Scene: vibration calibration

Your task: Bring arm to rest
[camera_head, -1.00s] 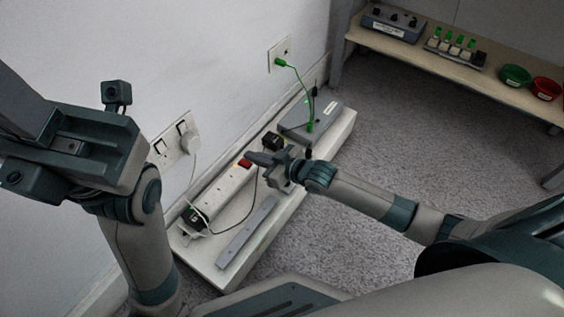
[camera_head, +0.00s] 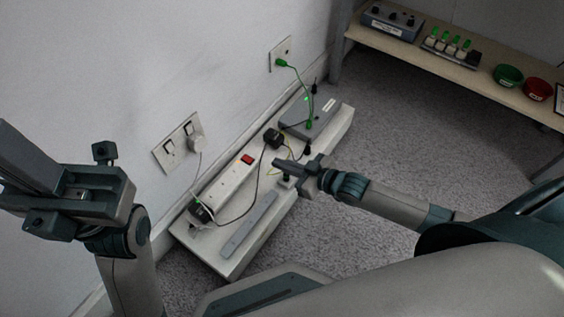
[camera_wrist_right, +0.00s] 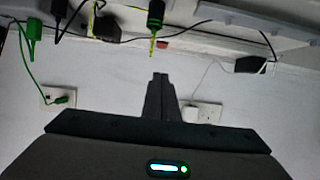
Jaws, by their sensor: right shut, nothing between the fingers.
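My right gripper (camera_head: 277,163) is shut and empty, above the white low bench (camera_head: 210,262) against the wall. Its arm comes in from the right. In the right wrist view its closed fingers (camera_wrist_right: 160,77) stand in front of the white wall, with a dark probe with a yellow tip (camera_wrist_right: 155,18) beyond them. My left gripper (camera_head: 28,158) is at the left edge, raised and apart from the bench, its fingers pointing up and left. I cannot tell whether it is open.
On the bench are a power strip (camera_head: 228,182), a grey bar (camera_head: 248,226), a black adapter (camera_head: 272,138) and a grey box (camera_head: 318,112) with a green cable to a wall socket (camera_head: 281,53). A shelf (camera_head: 420,48) holds instruments and bowls. Carpet (camera_head: 400,135) right of the bench is clear.

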